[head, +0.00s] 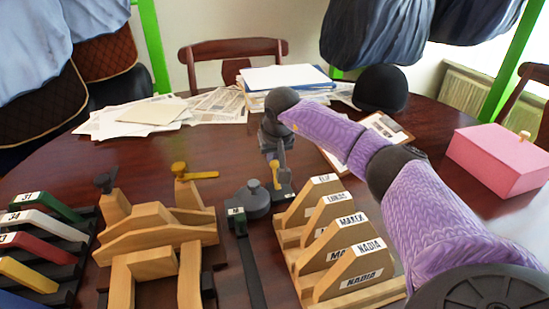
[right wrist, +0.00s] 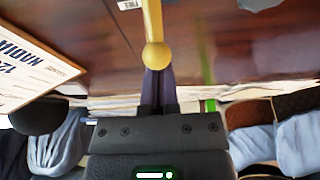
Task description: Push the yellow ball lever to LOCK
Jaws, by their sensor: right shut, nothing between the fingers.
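The yellow ball lever (right wrist: 154,57) shows large in the right wrist view: a yellow rod runs down from the top edge and ends in a round ball. A white label reading FREE (right wrist: 130,4) is beside the rod. In the head view the lever (head: 276,178) is small and partly hidden at my right gripper (head: 281,158), which points down. In the wrist view the shut, empty fingers (right wrist: 158,76) line up with the ball; I cannot tell whether they touch it. The LOCK mark cannot be made out. My left gripper is not in view.
A grey round part (head: 254,199) stands just left of the lever. Name-labelled wooden blocks (head: 345,255) stand close at right, a wooden frame (head: 160,235) at left. A clipboard (head: 385,130), black helmet (head: 381,90) and pink box (head: 498,160) lie farther right.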

